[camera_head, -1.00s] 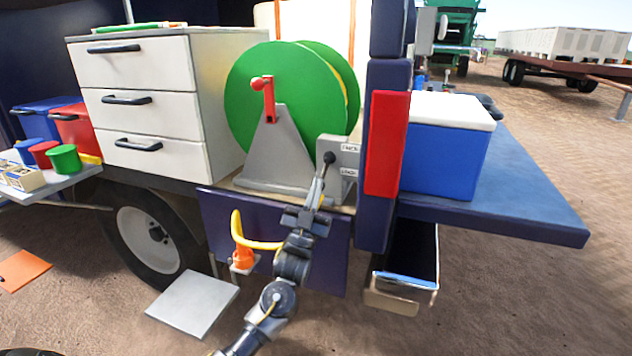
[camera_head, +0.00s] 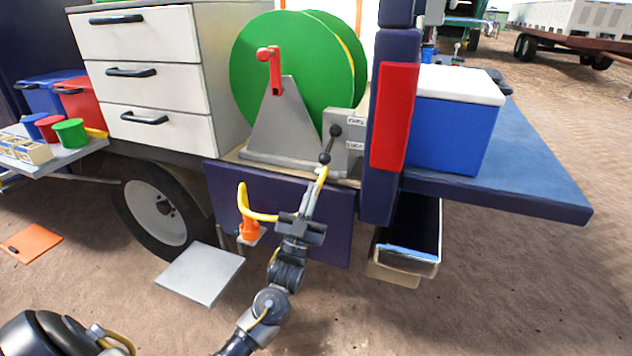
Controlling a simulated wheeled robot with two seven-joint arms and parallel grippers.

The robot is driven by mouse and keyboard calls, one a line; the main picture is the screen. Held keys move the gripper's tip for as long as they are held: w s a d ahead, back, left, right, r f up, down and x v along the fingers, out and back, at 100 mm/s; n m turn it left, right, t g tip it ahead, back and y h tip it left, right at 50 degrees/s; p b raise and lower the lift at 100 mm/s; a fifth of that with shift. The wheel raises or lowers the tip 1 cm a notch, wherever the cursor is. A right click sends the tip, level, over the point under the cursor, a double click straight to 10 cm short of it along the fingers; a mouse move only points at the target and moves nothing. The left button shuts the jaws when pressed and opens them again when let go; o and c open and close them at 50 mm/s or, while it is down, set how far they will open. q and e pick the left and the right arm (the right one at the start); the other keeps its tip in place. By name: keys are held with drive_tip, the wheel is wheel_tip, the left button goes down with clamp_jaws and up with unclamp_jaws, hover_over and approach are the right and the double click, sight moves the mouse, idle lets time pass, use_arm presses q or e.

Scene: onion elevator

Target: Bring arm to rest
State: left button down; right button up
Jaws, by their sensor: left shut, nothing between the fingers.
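My left arm rises from the bottom middle. Its left gripper (camera_head: 313,193) points up and away, shut and empty, in front of the dark panel below the truck bed. The lever (camera_head: 330,144) with a black knob stands just beyond the fingertips, beside the grey labelled box (camera_head: 347,140). The gripper does not hold the lever; whether the tips touch its lower end I cannot tell. My right gripper is not in view.
The green reel (camera_head: 284,65) stands above. A yellow curved bar (camera_head: 246,205) on an orange mount is left of the gripper. A grey step plate (camera_head: 200,274) lies low. An open tray (camera_head: 405,272) hangs at right. Bare ground lies below right.

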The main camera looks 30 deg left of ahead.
use_arm(q)
drive_tip(key=shift+s+f, duration=0.35)
drive_tip(key=shift+f, duration=0.05)
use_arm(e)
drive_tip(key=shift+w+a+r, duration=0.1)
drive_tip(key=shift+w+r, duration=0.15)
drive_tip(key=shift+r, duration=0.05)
